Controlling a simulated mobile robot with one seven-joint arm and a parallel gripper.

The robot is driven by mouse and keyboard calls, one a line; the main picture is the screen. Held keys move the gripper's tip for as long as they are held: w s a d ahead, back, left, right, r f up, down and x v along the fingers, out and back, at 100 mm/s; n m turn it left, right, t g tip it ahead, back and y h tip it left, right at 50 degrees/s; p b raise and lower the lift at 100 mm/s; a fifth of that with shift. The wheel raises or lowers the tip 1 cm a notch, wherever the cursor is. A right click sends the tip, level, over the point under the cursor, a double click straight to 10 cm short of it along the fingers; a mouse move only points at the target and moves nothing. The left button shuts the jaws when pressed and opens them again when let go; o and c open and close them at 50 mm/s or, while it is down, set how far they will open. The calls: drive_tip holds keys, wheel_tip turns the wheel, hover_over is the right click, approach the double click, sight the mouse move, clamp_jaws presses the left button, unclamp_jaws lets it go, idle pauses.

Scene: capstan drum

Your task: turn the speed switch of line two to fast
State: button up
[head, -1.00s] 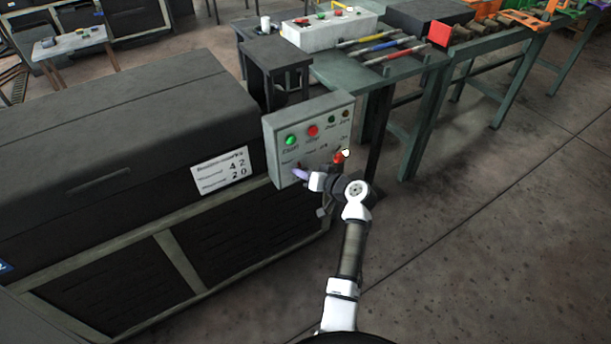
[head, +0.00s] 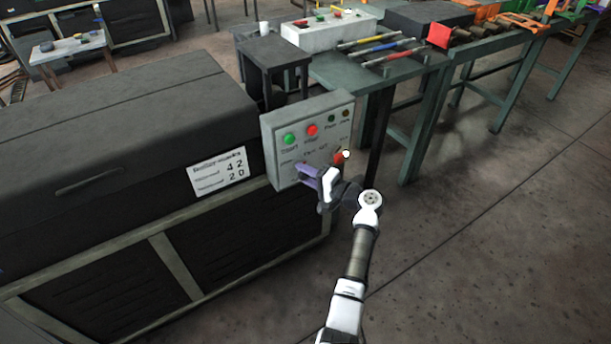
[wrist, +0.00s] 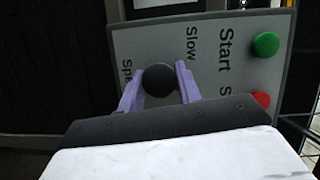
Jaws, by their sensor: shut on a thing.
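A light grey control box (head: 268,143) hangs at the end of the dark machine, with a green Start button (head: 289,139) and a red button (head: 312,130) on its upper part. In the wrist view the panel (wrist: 225,95) shows sideways, with the word "Slow" printed near a round black switch knob (wrist: 158,77). My gripper (wrist: 160,88) has its purple fingers on both sides of this knob and is shut on it. In the head view my gripper (head: 312,174) is at the lower left of the panel and hides the knob. Other lettering there is partly covered.
A red part with a white tip (head: 341,156) sticks out at the panel's lower right, close to my wrist. The dark machine (head: 110,150) fills the left. A green table (head: 340,75) stands behind. The floor at right is clear.

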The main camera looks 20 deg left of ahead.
drive_tip(key=shift+m+y, duration=0.3)
drive_tip(key=shift+m, duration=0.3)
drive_tip(key=o, duration=1)
drive_tip(key=shift+d, duration=0.1)
drive_tip(key=b+v, duration=0.2)
drive_tip(key=v, duration=1.1)
drive_tip(key=shift+s+d, duration=0.1)
drive_tip(key=shift+d, duration=0.25)
drive_tip(key=shift+a, duration=0.1)
